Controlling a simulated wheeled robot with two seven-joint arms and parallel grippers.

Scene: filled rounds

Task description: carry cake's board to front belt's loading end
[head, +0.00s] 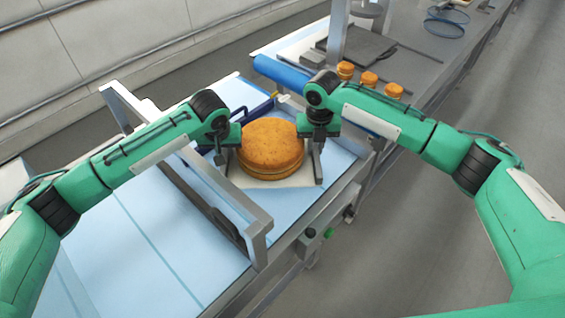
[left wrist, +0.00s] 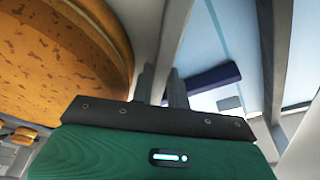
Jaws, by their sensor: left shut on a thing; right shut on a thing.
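A round two-layer orange-brown cake (head: 271,146) sits upright on a thin white board (head: 272,184). It also fills the upper left of the left wrist view (left wrist: 60,50). My left gripper (head: 221,157) is shut on the board's left side. Its fingers (left wrist: 162,88) show close beside the cake in the left wrist view. My right gripper (head: 317,165) is shut on the board's right side. The board is over the end of the light-blue belt (head: 150,230); I cannot tell whether it touches the belt.
A metal frame (head: 258,235) spans the belt just left of the cake. Behind the cake are a blue roll (head: 282,73) and a dark blue bar (head: 245,118). Several small cakes (head: 369,79) stand on a grey bench behind my right arm. Floor lies right of the belt.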

